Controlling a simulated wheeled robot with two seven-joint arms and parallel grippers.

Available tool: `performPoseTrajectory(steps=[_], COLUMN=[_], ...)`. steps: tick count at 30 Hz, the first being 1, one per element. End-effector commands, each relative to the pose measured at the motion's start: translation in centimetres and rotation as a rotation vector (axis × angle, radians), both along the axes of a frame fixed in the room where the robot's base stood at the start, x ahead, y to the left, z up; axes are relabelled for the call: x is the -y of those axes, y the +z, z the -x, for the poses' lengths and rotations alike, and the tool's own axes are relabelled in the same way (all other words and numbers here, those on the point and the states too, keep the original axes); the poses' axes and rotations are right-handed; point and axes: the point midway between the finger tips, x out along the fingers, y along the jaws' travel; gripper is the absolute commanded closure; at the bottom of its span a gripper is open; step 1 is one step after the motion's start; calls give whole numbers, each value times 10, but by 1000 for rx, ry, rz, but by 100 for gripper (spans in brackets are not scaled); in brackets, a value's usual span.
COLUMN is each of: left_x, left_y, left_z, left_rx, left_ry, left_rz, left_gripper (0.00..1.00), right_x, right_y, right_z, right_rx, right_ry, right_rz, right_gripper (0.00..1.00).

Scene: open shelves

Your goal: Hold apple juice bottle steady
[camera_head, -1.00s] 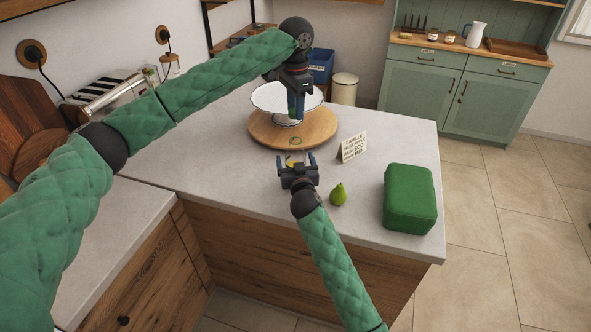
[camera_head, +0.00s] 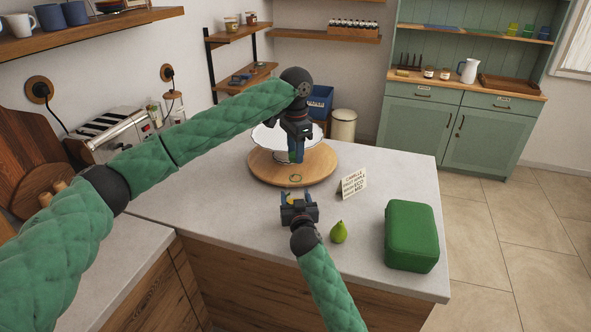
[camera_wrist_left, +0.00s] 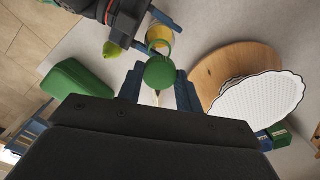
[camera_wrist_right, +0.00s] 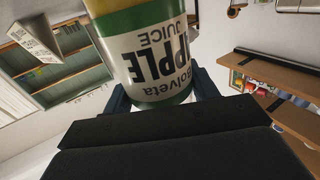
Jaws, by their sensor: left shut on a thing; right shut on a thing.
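The apple juice bottle (camera_wrist_right: 150,60) shows close up in the right wrist view, with yellow juice and a white and green label, its lettering upside down there. My right gripper (camera_head: 299,200) is shut on it. Its upper end appears as a yellow ring (camera_wrist_left: 159,37) beside the right finger in the left wrist view. In the head view the bottle is mostly hidden. My left gripper (camera_head: 297,158), above and behind the right one, points down and is shut on a round green piece (camera_wrist_left: 159,73), which looks like a cap.
A white scalloped bowl (camera_wrist_left: 262,98) stands on a round wooden board (camera_head: 268,172) behind the grippers. A lettered card (camera_head: 352,184), a pear (camera_head: 339,232) and a green case (camera_head: 411,236) stand to the right. Bare counter (camera_head: 215,215) lies left of the right gripper.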

Motion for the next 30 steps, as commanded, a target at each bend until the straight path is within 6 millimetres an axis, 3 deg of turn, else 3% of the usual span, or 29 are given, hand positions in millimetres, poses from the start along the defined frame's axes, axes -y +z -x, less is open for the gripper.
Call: performPoseTrajectory(steps=[7,30], left_x=[0,0], left_y=[-29,-40], left_z=[1,1], left_rx=[0,-1], left_ry=[0,0], left_rz=[0,0], left_gripper=[86,86], right_x=[0,0], right_y=[0,-1], right_z=[0,0], right_rx=[-1,-1], right_ry=[0,0], right_rz=[0,0], right_gripper=[82,82])
